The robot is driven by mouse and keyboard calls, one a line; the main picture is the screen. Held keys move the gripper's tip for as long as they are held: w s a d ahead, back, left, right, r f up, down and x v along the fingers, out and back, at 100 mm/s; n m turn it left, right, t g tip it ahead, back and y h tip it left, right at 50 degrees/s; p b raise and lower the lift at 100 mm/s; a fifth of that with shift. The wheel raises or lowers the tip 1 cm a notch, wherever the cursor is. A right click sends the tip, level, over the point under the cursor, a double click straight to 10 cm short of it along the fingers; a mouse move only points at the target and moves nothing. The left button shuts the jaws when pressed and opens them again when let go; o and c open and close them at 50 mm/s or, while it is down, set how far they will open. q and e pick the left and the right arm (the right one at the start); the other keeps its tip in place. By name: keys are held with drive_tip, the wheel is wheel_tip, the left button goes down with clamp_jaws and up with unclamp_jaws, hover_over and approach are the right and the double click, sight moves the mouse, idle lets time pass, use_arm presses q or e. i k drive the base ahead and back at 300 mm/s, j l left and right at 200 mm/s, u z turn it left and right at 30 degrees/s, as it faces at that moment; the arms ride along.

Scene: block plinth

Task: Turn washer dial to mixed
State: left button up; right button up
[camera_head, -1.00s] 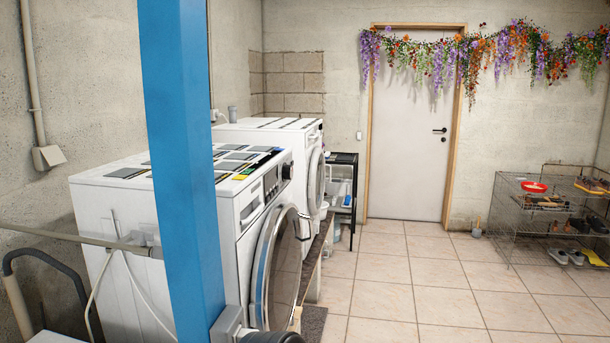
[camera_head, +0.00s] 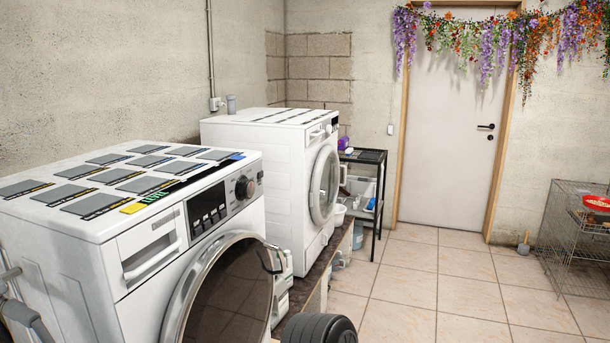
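The near white washer (camera_head: 85,245) stands at the left, its front turned to the right. Its round dark dial (camera_head: 244,187) sits on the upper right of the front panel, beside a dark display with buttons (camera_head: 207,208). The dial's marks are too small to read, so I cannot tell its setting. The round glass door (camera_head: 228,305) is below, with a handle (camera_head: 272,258) at its right rim. No gripper fingers show in the picture, and nothing is seen touching the dial.
A second white machine (camera_head: 270,140) stands behind, with a black shelf stand (camera_head: 365,185) beyond it. A dark ribbed round thing (camera_head: 318,329) is at the bottom edge; I cannot tell what it is. Tiled floor (camera_head: 420,290) is clear at the right, before a wire rack (camera_head: 575,230).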

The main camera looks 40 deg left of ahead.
sight(247, 188)
drive_tip(key=i+l, duration=0.1)
drive_tip(key=i, duration=2.9)
drive_tip(key=j+u, duration=0.1)
drive_tip(key=u, duration=2.35)
